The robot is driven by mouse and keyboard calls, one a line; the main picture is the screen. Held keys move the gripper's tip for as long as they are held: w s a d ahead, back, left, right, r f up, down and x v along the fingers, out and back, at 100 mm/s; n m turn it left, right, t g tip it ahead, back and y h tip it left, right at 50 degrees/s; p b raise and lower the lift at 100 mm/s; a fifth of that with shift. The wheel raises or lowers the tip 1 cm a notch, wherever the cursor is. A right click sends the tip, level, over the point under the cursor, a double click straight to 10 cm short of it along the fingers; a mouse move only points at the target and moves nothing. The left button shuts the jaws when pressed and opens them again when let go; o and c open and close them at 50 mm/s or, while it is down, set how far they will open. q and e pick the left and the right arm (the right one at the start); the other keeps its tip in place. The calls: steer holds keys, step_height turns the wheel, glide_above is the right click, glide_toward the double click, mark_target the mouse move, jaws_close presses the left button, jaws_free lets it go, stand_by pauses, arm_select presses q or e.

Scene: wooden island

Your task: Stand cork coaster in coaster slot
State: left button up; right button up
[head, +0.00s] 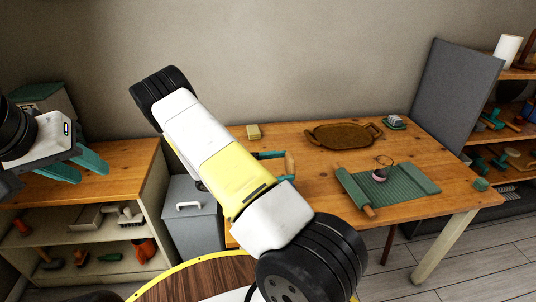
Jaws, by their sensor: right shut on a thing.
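My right arm crosses the middle of the head view and hides part of the table. The teal fingers of my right gripper (272,155) show beyond it, over the table's left part. They are shut on a small tan-brown piece (291,163), seen nearly edge-on, which looks like the cork coaster. My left gripper (88,175) is at the far left, in front of the low cabinet's top, with its teal fingers apart and empty. I cannot clearly make out the coaster slot. A small grey-white stacked item on a green base (395,122) stands at the table's back right.
A grey bin (190,212) stands between cabinet and table. Shelves (520,135) are at right.

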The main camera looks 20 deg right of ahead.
steer(key=shift+f, duration=2.4)
steer(key=shift+f, duration=0.1)
steer(key=shift+f, duration=1.5)
steer(key=shift+f, duration=0.15)
steer(key=o, duration=1.3)
steer(key=shift+s+a+f, duration=0.1)
steer(key=shift+f, duration=0.05)
